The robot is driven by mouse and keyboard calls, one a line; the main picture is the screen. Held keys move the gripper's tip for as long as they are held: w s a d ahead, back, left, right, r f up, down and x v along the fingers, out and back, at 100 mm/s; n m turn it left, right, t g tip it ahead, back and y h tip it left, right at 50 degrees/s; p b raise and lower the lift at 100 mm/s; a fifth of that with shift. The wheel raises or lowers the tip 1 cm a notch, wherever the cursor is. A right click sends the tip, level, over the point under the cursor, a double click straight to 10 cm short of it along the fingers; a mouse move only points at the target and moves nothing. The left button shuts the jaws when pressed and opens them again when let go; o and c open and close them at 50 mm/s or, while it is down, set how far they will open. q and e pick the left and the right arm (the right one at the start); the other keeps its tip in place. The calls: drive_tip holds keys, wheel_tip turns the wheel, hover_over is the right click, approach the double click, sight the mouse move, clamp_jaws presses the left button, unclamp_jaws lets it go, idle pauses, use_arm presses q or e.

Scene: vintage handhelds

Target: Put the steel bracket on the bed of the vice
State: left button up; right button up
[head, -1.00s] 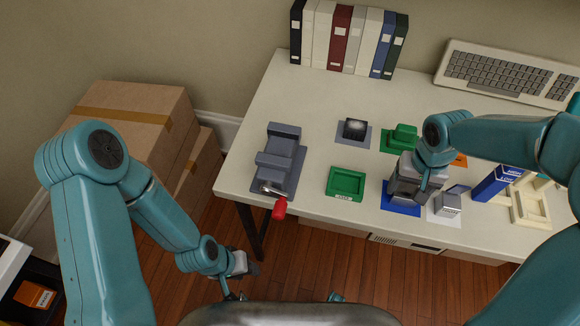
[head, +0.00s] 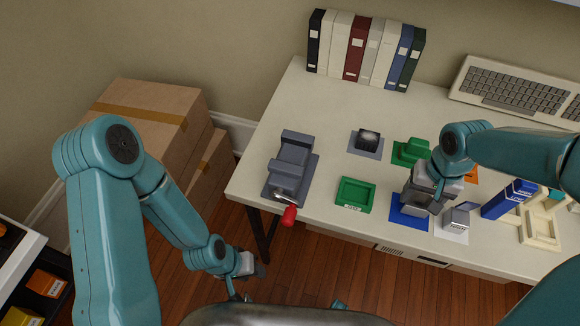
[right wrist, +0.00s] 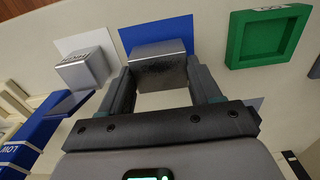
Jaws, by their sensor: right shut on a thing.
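The steel bracket (right wrist: 158,66) looks like a dark grey metal block with a lighter edge. It sits between the two fingers of my right gripper (head: 424,198), which is shut on it over the blue mat (head: 399,214). In the head view the gripper mostly hides the bracket. I cannot tell whether it touches the mat. The vice (head: 291,160) is grey with a red-tipped handle and stands at the left end of the table; its bed shows no loose part on it. My left gripper (head: 247,268) hangs below the table's front edge, away from these things; its jaws are too small to read.
A green tray (head: 356,194) lies between the vice and the blue mat. A grey block on a white mat (head: 456,217), a blue box (head: 508,199) and a cream frame (head: 540,230) stand to the right. A black part (head: 367,139) and a green part (head: 412,151) lie behind.

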sight(419, 200)
drive_tip(key=shift+r+p, duration=1.6)
drive_tip(key=shift+r, duration=0.9)
drive_tip(key=w+a+r+p, duration=0.1)
drive_tip(key=w+a+p, duration=0.1)
drive_tip(key=a, duration=0.8)
drive_tip(key=w+a+r+p, duration=0.2)
drive_tip(key=w+a+p, duration=0.1)
drive_tip(key=a, duration=0.7)
drive_tip(key=w+a+r+p, duration=0.2)
drive_tip(key=w+a, duration=0.1)
drive_tip(key=a, duration=0.6)
drive_tip(key=shift+w+a+r, duration=0.15)
drive_tip(key=shift+w+a, duration=0.2)
drive_tip(key=shift+a, duration=0.05)
drive_tip(key=shift+s+r, duration=0.1)
drive_tip(key=shift+r, duration=0.05)
